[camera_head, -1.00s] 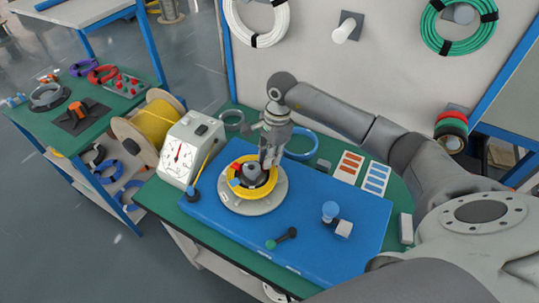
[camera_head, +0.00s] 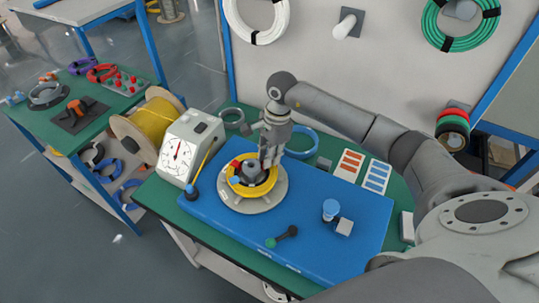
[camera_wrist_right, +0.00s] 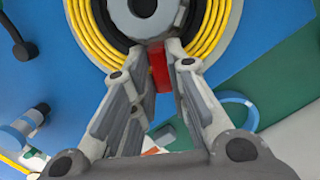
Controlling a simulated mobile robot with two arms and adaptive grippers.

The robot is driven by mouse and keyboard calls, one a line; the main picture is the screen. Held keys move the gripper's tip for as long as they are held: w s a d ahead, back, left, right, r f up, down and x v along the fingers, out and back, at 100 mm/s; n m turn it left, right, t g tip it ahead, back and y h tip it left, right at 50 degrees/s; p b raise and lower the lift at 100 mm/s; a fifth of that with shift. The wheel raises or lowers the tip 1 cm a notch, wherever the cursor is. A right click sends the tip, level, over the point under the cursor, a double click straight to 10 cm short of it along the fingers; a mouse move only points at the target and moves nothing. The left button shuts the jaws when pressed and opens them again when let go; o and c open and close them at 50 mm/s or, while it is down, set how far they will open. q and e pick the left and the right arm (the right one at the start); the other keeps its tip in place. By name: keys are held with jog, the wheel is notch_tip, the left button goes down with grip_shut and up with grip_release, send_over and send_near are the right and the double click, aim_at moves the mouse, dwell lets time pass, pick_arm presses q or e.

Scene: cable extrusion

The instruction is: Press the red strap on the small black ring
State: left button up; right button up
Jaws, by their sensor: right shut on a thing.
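A yellow cable coil (camera_head: 240,189) lies on a round pale base (camera_head: 243,205). In the right wrist view, a black ring (camera_wrist_right: 105,22) lies inside the yellow coil (camera_wrist_right: 84,32), around a grey hub (camera_wrist_right: 148,15). My right gripper (camera_wrist_right: 161,52) is shut on a red strap (camera_wrist_right: 158,74), which shows between its fingers at the edge of the black ring. Whether the strap touches the ring cannot be told. In the head view my right gripper (camera_head: 268,162) points down at the coil, and the held strap is hidden. My left gripper is out of view.
The base stands on a blue mat (camera_head: 300,215). A white dial gauge (camera_head: 188,148) stands left of the coil. A blue ring (camera_head: 303,143) and strap cards (camera_head: 349,164) lie behind and to the right. A blue-capped piece (camera_head: 330,210) and a dumbbell-shaped tool (camera_head: 283,237) lie in front.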

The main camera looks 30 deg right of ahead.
jog(key=shift+s+f+b, duration=0.15)
jog(key=shift+f+b, duration=0.25)
jog(key=shift+b, duration=0.05)
dwell(1.2)
jog(key=o, duration=0.9)
jog(key=shift+c, duration=0.2)
jog(key=shift+r, duration=0.15)
jog(key=shift+r+p, duration=2.1)
jog(key=shift+r, duration=1.9)
